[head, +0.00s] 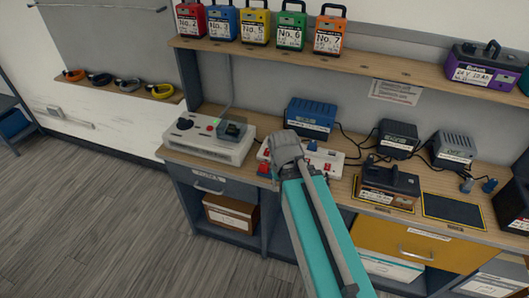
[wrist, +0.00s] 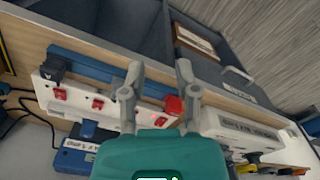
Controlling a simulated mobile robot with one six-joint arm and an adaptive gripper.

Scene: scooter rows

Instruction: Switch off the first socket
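A white power strip with red switches (head: 325,158) lies on the workbench, partly hidden by my gripper in the head view. In the wrist view the strip (wrist: 75,108) runs across the picture, with several red switches along it. A larger red part (wrist: 173,105) shows beside my right-hand finger; whether they touch I cannot tell. A black plug (wrist: 53,66) sits at the strip's left end, and a blue plug (wrist: 88,128) is nearer its middle. My gripper (wrist: 159,72) is open, its fingers apart over the strip. Which socket is first is not readable.
A white device (head: 205,140) stands left of the strip. A shelf (head: 370,60) with coloured batteries hangs above. The floor (head: 90,220) at left is clear.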

